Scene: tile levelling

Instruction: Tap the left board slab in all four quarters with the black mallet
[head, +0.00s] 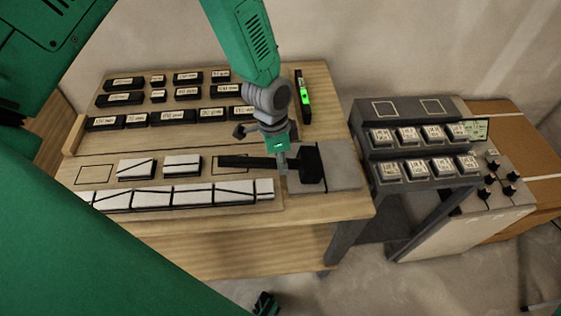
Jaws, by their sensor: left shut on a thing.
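The black mallet (312,166) is in my left gripper (282,158), which is shut around its handle close to the head. The handle points left and the block-shaped head is at the right. The head is over the grey board slabs (342,173) at the right end of the workbench and hides part of them. The left slab (294,184) shows only partly beside and below the head. I cannot tell whether the head touches it. My right gripper cannot be made out.
White tiles (193,193) with dark lines lie along the bench front, left of the slabs. Labelled black blocks (187,93) stand in rows behind. A dark rack (412,147) with labelled pieces stands right of the workbench (250,230).

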